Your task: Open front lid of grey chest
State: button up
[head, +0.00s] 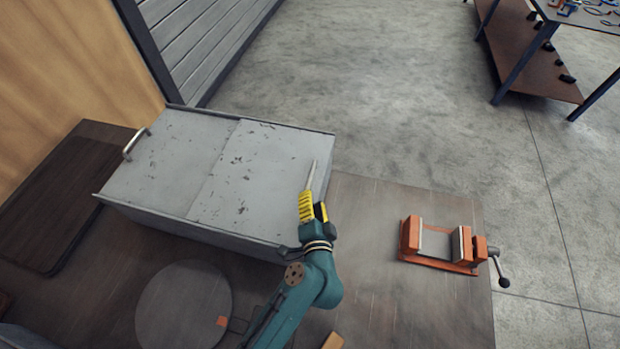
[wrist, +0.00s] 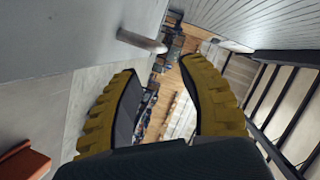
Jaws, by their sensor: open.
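The grey chest (head: 220,172) lies on the brown table, with its scuffed top in two panels that look shut. The right panel (head: 255,170) has a slim metal handle (head: 312,178) near its right edge. The left panel has another handle (head: 135,143) at its far left. My gripper (head: 314,200) is over the right part of the chest, just below the right handle in the head view. In the wrist view my yellow fingers (wrist: 163,68) are spread and empty. A rod-like handle (wrist: 142,41) sits beyond the tips, on the grey chest surface (wrist: 65,35). Contact cannot be told.
An orange vise (head: 440,245) stands on the table (head: 385,300) right of my arm. A round grey disc (head: 185,305) lies before the chest. A dark board (head: 50,215) is at the left. Open floor lies behind, with a workbench (head: 535,55) at upper right.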

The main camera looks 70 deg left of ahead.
aim_at(310, 178)
jog(key=x, duration=0.8)
jog(key=shift+w+a+f, duration=0.1)
jog(key=shift+a, duration=0.25)
grip_shut()
